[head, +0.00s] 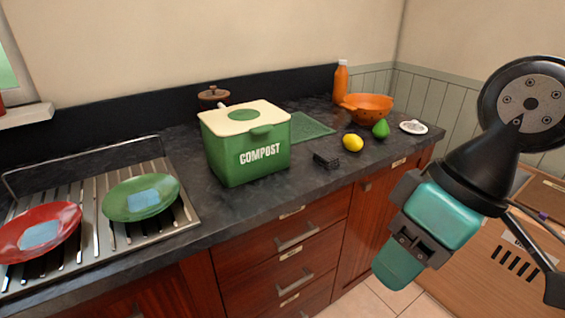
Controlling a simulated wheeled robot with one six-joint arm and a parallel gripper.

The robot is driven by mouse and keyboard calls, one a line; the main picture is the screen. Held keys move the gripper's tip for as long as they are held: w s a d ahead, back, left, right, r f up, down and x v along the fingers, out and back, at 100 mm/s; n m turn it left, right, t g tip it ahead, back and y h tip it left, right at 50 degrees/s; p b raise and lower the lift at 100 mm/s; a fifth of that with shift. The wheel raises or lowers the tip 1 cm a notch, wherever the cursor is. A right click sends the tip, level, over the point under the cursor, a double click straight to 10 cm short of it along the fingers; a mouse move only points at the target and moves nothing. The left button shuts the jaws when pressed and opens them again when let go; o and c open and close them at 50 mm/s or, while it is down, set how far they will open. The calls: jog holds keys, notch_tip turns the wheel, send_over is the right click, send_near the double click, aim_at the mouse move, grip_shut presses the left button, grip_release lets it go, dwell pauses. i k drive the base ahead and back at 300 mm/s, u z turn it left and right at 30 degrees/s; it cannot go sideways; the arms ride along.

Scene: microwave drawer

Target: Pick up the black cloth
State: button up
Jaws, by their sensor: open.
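A small dark, crumpled or boxy item (326,160), which looks like the black cloth, lies on the dark countertop, right of the compost bin and near the front edge. Its exact shape is hard to tell against the dark stone. My gripper (416,243), with teal fingers, hangs at the right, in front of the cabinets and well apart from the cloth. It is open and nothing shows between its fingers.
The green compost bin (248,155) stands left of the cloth. A lemon (353,143), green pear (381,129), orange colander (369,107), orange bottle (341,82) and green mat (310,126) are around it. A drying rack (95,240) holds red (68,223) and green (115,204) plates.

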aim_at(326, 160)
jog(key=z, duration=0.8)
jog(key=i, duration=0.95)
jog(key=u, duration=2.2)
